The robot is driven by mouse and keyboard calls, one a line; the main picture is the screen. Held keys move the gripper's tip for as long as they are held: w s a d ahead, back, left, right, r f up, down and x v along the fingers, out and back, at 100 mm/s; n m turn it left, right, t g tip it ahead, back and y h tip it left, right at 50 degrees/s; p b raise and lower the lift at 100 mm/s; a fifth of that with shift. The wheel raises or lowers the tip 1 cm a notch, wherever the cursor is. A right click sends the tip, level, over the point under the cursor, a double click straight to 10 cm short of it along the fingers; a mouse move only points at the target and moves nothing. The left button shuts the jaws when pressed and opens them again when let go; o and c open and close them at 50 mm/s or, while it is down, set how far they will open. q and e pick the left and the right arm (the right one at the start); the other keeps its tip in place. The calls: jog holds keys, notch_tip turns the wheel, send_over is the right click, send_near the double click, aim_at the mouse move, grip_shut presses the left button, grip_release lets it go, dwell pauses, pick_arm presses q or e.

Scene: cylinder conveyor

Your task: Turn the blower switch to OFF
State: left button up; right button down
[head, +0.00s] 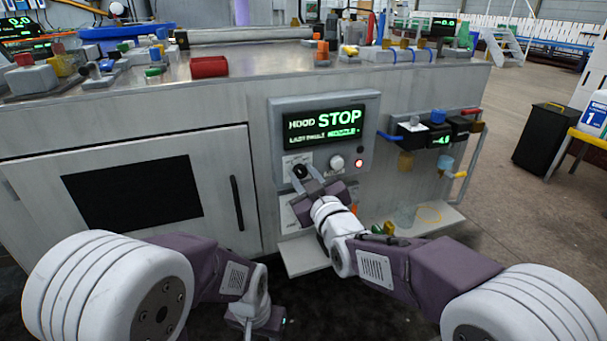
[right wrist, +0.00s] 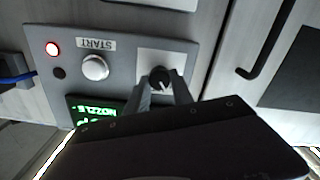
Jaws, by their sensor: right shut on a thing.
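The blower switch is a black rotary knob (head: 299,171) on a pale plate of the control panel (head: 369,107) on the machine front. In the right wrist view the knob (right wrist: 160,79) has a white pointer line. My right gripper (head: 304,180) is at the knob, its two fingers on either side and shut on it; the fingers also show in the right wrist view (right wrist: 159,88). The plate's lettering is too small or covered to read. My left gripper (head: 262,322) hangs low at the bottom edge, partly cut off, its fingers hidden.
The green display (head: 325,123) reads HOOD STOP and a last fault line. A white START button (head: 336,162) and a lit red lamp (head: 359,163) sit right of the knob. A cabinet door handle (head: 237,203) is to the left. A shelf (head: 304,258) juts out below.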

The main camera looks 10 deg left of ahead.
jog(key=shift+n, duration=0.8)
jog(key=c, duration=1.1)
grip_release()
jog(key=p+v, duration=0.3)
jog(key=v, duration=0.6)
